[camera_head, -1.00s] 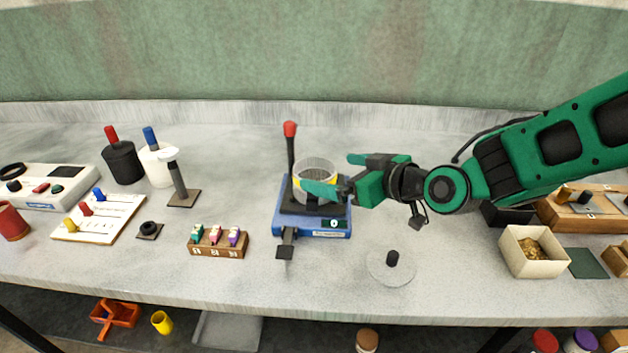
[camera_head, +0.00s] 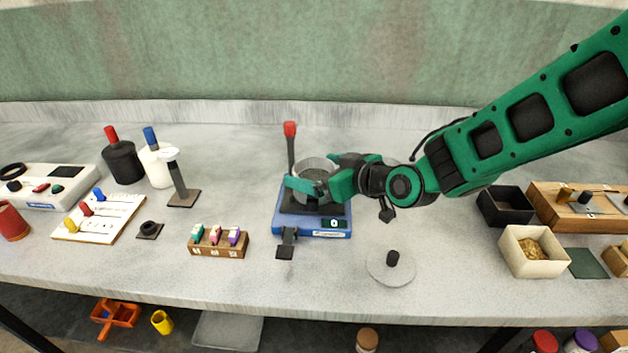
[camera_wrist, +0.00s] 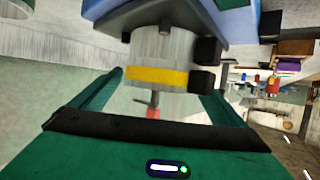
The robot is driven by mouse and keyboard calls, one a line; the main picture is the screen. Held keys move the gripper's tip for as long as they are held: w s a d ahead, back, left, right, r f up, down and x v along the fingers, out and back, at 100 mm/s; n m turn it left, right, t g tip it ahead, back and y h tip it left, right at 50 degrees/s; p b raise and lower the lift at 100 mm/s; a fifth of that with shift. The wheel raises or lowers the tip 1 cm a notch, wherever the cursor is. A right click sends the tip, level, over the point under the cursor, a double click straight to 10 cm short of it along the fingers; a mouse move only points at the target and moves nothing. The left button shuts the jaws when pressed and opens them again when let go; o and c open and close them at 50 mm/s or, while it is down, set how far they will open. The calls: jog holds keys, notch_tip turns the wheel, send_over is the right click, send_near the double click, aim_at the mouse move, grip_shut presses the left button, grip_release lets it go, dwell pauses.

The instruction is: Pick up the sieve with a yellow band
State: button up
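The sieve (camera_head: 314,164) is a clear grey cylinder standing on the blue device (camera_head: 312,228) with a red-topped post. Its yellow band (camera_wrist: 157,75) shows in the wrist view and is hidden by my gripper in the head view. My gripper (camera_head: 314,176) reaches in from the right, with one green finger in front of the sieve and the other on its far side. In the wrist view the two fingers stand apart, with the sieve (camera_wrist: 160,45) between them and a narrow gap at the left. Firm contact is not visible.
Black blocks (camera_wrist: 206,65) on the device sit close to the sieve. A round lid (camera_head: 391,268) with a black knob lies at front right. A small rack (camera_head: 218,245) stands at front left. Boxes (camera_head: 532,252) stand at far right. The table behind the device is clear.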

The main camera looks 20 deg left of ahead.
jog(key=c, duration=0.9)
